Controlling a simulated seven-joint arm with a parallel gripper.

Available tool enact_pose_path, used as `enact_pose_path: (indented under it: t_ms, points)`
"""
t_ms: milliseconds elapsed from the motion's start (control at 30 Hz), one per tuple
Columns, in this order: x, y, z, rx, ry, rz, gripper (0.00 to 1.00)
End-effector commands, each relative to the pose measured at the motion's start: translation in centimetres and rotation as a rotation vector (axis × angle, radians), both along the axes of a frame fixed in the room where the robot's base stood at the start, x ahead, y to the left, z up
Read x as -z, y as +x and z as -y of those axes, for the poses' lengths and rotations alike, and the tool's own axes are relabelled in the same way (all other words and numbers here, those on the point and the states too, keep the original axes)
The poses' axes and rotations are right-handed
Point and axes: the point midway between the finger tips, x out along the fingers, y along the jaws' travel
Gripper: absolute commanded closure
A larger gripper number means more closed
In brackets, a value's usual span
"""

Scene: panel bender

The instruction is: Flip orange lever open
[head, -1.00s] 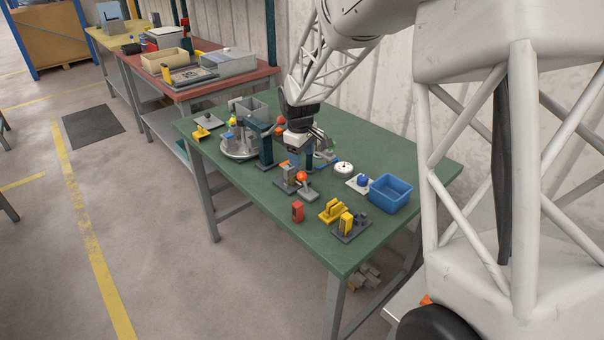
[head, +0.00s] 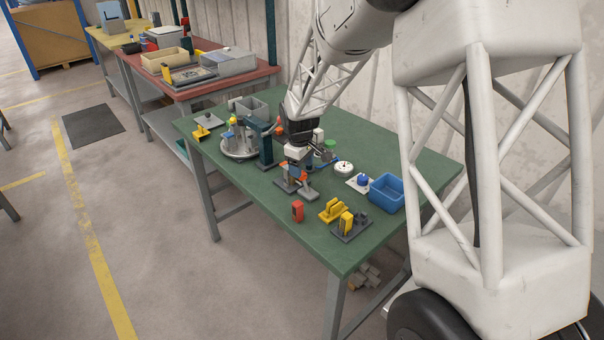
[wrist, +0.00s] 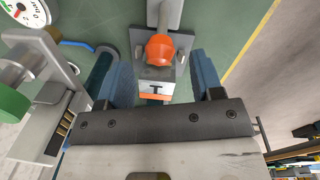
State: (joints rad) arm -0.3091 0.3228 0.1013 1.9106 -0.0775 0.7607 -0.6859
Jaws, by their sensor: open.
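The orange lever knob (wrist: 160,48) is a round ball in the wrist view, on a grey base with a grey bar running toward the top edge. A light plate with a dark mark (wrist: 156,88) and an orange strip lie nearer to me. My gripper (wrist: 162,66) is open, its blue fingers to the left and right of the knob with a gap on each side. Contact is not visible. In the head view my gripper (head: 296,171) is over the lever's grey base (head: 308,193) and mostly hides the knob.
A white dial gauge (head: 343,168) and a blue bin (head: 389,193) stand to the right. A teal press (head: 265,150) stands close on the left. A red block (head: 297,211) and yellow pieces (head: 332,210) lie in front. Green table is bare at the front left.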

Motion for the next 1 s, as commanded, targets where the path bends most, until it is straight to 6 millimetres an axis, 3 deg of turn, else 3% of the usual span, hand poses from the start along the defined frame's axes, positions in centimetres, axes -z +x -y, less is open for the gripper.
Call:
enact_pose_path:
  t_ms: [300,700,1000]
  points:
    - [2.9,0.2,0.1,0.000,0.000,0.001,0.40]
    - [3.3,0.2,0.1,0.000,0.000,0.001,0.40]
    - [3.3,0.2,0.1,0.000,0.000,0.001,0.86]
